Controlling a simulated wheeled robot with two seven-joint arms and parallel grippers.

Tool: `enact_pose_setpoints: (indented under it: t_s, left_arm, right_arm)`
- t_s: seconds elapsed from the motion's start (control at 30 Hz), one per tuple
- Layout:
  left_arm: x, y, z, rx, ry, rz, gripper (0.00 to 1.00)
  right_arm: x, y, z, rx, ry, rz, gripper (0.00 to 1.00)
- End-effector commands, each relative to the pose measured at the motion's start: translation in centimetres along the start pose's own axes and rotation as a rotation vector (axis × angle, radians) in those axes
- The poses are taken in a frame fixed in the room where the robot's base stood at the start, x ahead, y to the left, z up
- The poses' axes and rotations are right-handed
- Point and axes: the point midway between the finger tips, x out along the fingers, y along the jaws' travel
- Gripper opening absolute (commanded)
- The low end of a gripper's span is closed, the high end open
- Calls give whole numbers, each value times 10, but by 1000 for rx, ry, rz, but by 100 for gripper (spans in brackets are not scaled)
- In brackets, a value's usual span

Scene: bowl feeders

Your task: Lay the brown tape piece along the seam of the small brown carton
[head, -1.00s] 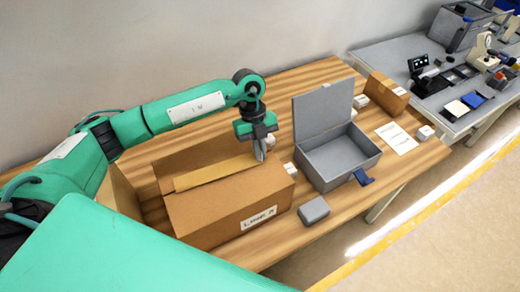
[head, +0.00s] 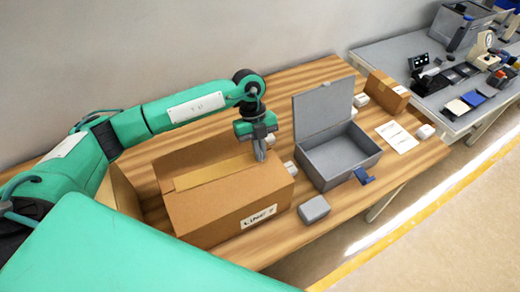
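A large brown carton (head: 215,212) with a white label stands at the left of the wooden table. A lighter tan strip (head: 213,172), which may be the tape piece, runs lengthwise along its top. A smaller brown carton (head: 386,93) with a white label sits at the table's back right, away from my grippers. My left gripper (head: 260,153) points down at the right end of the tan strip. Its fingers look close together, but I cannot tell whether they are shut or touch the strip. My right gripper is not in view.
An open grey box (head: 342,160) with its lid raised stands right of the large carton. A small grey block (head: 314,209), a blue piece (head: 364,176), a white sheet (head: 396,137) and small white items lie around it. A grey side table (head: 395,55) holds several devices.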

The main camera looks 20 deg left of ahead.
Motion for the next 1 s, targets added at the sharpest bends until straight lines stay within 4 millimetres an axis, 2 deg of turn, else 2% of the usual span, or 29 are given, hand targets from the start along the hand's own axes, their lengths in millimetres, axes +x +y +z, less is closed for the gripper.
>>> enact_pose_setpoints:
  t_s: [0.03,0.1,0.17,0.47,0.57,0.77,1.0]
  left_arm:
    - [0,0,0,0,0,0,0]
    - [0,0,0,0,0,0,17]
    - [0,0,0,0,0,0,29]
    - [-1,0,0,0,0,0,29]
    - [-7,-1,1,0,0,-2,29]
    - [-42,-1,2,1,-4,-4,29]
    - [-97,-1,2,0,-3,-4,29]
  right_arm:
    - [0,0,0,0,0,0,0]
    - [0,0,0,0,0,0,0]
    - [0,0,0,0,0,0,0]
    - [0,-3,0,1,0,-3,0]
    - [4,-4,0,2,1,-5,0]
    - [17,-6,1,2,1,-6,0]
    - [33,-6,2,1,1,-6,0]
